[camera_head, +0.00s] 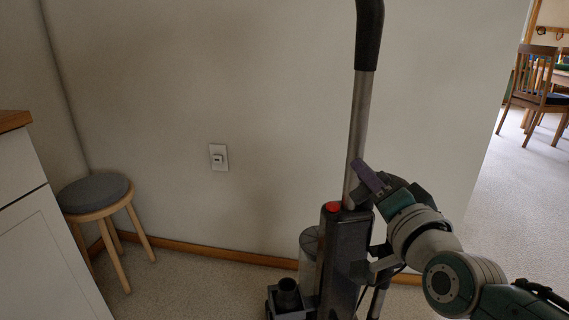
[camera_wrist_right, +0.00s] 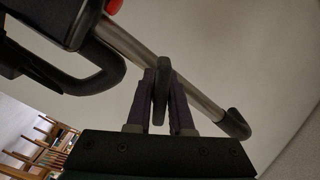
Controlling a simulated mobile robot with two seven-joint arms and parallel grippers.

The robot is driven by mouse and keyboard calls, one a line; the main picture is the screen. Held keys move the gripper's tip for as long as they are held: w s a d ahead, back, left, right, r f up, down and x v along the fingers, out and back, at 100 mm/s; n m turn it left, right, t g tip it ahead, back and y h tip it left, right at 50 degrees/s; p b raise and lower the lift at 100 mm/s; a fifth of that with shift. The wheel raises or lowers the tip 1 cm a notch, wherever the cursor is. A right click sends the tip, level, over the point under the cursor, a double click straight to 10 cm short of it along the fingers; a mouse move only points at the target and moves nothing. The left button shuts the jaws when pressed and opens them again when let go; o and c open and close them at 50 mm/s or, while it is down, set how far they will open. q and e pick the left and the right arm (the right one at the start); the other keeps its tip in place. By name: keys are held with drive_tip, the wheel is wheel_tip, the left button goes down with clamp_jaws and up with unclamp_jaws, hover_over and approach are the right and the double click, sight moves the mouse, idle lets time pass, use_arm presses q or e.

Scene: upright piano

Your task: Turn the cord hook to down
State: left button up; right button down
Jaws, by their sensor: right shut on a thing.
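An upright vacuum cleaner (camera_head: 340,255) stands before the wall, with a metal tube (camera_head: 359,120) rising to a black handle grip (camera_head: 369,35). My right gripper (camera_head: 366,180) is at the lower part of the tube, just above the dark body with its red button (camera_head: 333,206). In the right wrist view, the purple fingers of my right gripper (camera_wrist_right: 161,95) are shut on a dark upright piece, the cord hook (camera_wrist_right: 161,88), in front of the tube (camera_wrist_right: 180,82). In the head view the gripper hides the hook. My left gripper is in neither view.
A round stool with a grey seat (camera_head: 95,193) stands at the left beside a white cabinet (camera_head: 40,240). A wall outlet (camera_head: 218,157) is on the wall behind. Chairs (camera_head: 538,85) stand far off at the right. The floor between stool and vacuum is clear.

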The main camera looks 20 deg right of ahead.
drive_tip(key=n+p, duration=0.1)
drive_tip(key=n, duration=0.4)
drive_tip(key=shift+d+n, duration=0.15)
drive_tip(key=shift+n, duration=0.15)
drive_tip(key=n+p, duration=0.1)
drive_tip(key=n, duration=0.4)
drive_tip(key=shift+d+f, duration=0.1)
drive_tip(key=shift+d, duration=0.05)
drive_tip(key=shift+n, duration=0.3)
drive_tip(key=c, duration=0.8)
unclamp_jaws()
drive_tip(key=shift+s, duration=0.1)
drive_tip(key=shift+s, duration=0.2)
drive_tip(key=s+p, duration=0.1)
drive_tip(key=s, duration=0.2)
drive_tip(key=s+a+p, duration=0.1)
drive_tip(key=s, duration=0.2)
drive_tip(key=s+p, duration=0.1)
drive_tip(key=s, duration=0.2)
drive_tip(key=shift+s+a, duration=0.15)
drive_tip(key=shift+a, duration=0.2)
